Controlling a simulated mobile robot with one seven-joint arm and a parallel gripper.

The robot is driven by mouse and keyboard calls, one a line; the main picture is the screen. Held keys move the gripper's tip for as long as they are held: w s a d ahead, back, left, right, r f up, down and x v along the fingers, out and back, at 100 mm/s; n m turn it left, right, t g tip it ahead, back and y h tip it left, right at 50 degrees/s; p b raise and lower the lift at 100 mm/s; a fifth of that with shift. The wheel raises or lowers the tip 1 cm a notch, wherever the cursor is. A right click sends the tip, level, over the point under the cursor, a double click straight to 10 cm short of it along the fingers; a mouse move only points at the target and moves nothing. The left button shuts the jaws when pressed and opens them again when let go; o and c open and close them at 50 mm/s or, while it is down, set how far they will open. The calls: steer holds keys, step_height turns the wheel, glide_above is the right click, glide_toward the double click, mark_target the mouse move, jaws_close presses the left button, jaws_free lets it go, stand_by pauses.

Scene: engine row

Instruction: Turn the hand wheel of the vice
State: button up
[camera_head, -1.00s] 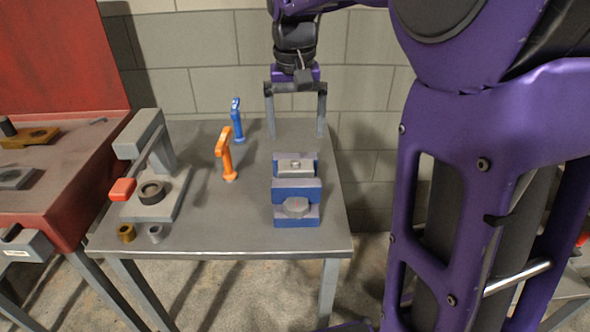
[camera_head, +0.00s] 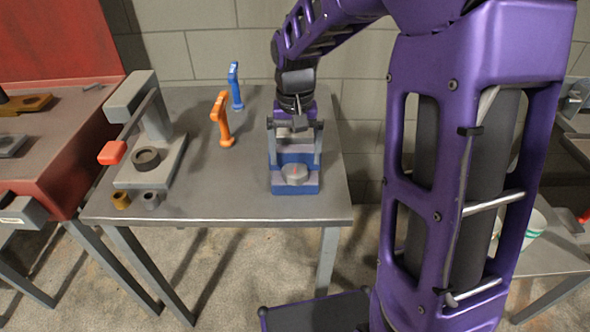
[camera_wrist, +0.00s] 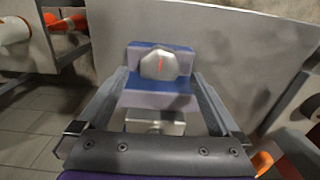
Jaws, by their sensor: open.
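The blue and grey vice (camera_head: 308,189) stands near the right end of the grey table. Its hand wheel (camera_head: 295,174) is a grey, many-sided knob at the vice's near end. In the wrist view the wheel (camera_wrist: 158,66) faces me and carries a red mark. My gripper (camera_head: 294,164) is open, with its fingers pointing down over the vice, one on each side of its back part. In the wrist view the wheel shows beyond and between the fingertips, apart from both. My gripper covers much of the vice's back part in the head view.
An orange-handled tool (camera_head: 222,120) and a blue-handled tool (camera_head: 235,88) stand left of the vice. A grey press with a red lever end (camera_head: 112,153) stands at the table's left. A block wall is behind. The table's front middle is clear.

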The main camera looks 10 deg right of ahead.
mark_target(295, 169)
steer(key=shift+f, duration=2.1)
steer(key=c, duration=1.3)
steer(key=shift+m, duration=0.8)
steer(key=shift+c, duration=0.2)
steer(key=o, duration=1.3)
steer(key=shift+o, duration=0.2)
step_height(295, 169, up, 18)
steer(key=p, duration=0.2)
steer(key=shift+f+p, duration=0.25)
steer(key=shift+p, duration=0.15)
